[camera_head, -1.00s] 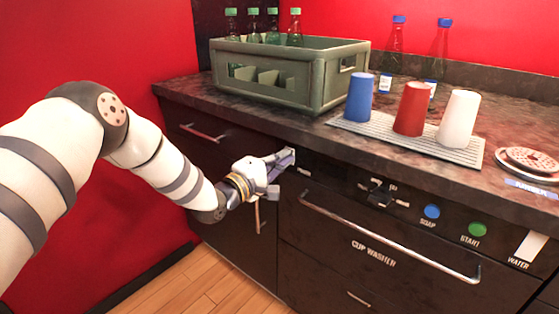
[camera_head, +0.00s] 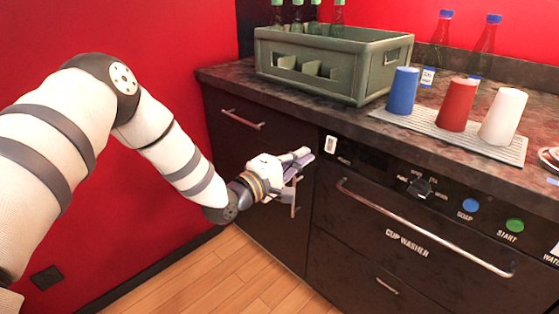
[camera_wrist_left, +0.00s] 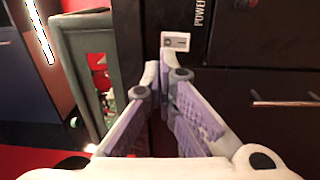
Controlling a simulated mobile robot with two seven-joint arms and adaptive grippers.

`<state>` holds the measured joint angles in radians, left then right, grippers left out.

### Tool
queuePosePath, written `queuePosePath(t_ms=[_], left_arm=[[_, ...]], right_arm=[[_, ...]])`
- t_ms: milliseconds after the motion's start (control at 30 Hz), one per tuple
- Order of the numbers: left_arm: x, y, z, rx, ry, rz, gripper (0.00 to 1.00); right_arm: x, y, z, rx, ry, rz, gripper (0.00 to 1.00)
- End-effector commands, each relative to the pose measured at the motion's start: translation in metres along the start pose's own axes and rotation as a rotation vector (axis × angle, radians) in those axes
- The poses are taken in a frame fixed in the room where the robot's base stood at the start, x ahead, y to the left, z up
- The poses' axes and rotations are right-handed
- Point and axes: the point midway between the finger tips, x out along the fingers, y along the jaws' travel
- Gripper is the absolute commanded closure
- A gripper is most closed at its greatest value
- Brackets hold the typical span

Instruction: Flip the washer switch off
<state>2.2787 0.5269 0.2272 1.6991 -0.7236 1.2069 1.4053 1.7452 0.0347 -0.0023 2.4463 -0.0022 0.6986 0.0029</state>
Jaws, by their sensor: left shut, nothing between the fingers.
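The washer's power switch (camera_head: 331,144) is a small white plate at the left end of the cup washer's dark control panel (camera_head: 372,160). It also shows in the left wrist view (camera_wrist_left: 175,41), just beyond the fingertips, beside the word POWER. A dark rocker shows on it; I cannot tell which way it is set. My left gripper (camera_head: 305,158) is shut and empty, a little left of and below the switch in the head view. My right gripper is not in view.
A green crate (camera_head: 385,70) with bottles stands on the counter above. Blue (camera_head: 402,91), red (camera_head: 458,104) and white (camera_head: 503,117) cups stand upside down on a mat. A long drawer handle (camera_head: 425,232), dial (camera_head: 420,188), soap button (camera_head: 470,205) and start button (camera_head: 515,225) are to the right.

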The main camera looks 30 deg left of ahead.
Motion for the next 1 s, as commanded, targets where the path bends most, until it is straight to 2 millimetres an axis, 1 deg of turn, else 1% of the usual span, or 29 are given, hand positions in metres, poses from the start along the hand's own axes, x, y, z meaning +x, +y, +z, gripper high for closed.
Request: queuePosePath(t_ms=[33,100,200,300,800,867,933,967,1000], left_arm=[[-0.011,0.004,-0.001,-0.002,0.003,0.001,1.0],[-0.024,0.005,-0.001,-0.001,0.003,0.001,1.0],[-0.038,0.005,-0.001,-0.001,0.003,-0.001,1.0],[-0.045,0.005,-0.001,0.0,0.001,-0.003,1.0],[-0.048,0.002,0.0,0.001,0.0,-0.01,1.0],[-0.052,-0.009,0.006,0.018,-0.004,-0.048,1.0],[-0.065,-0.039,0.024,0.074,-0.021,-0.161,1.0],[-0.075,-0.057,0.035,0.11,-0.036,-0.23,1.0],[-0.093,-0.085,0.05,0.17,-0.066,-0.338,1.0]], right_arm=[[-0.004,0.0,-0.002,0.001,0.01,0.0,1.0],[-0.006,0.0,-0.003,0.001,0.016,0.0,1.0],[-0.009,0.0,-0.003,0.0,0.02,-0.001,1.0],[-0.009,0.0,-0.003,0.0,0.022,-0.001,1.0],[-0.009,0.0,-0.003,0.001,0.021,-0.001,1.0],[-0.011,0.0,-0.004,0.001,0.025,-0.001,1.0],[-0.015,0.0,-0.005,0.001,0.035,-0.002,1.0],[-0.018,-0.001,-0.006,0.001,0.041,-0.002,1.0],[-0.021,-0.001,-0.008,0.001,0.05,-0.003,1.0]])
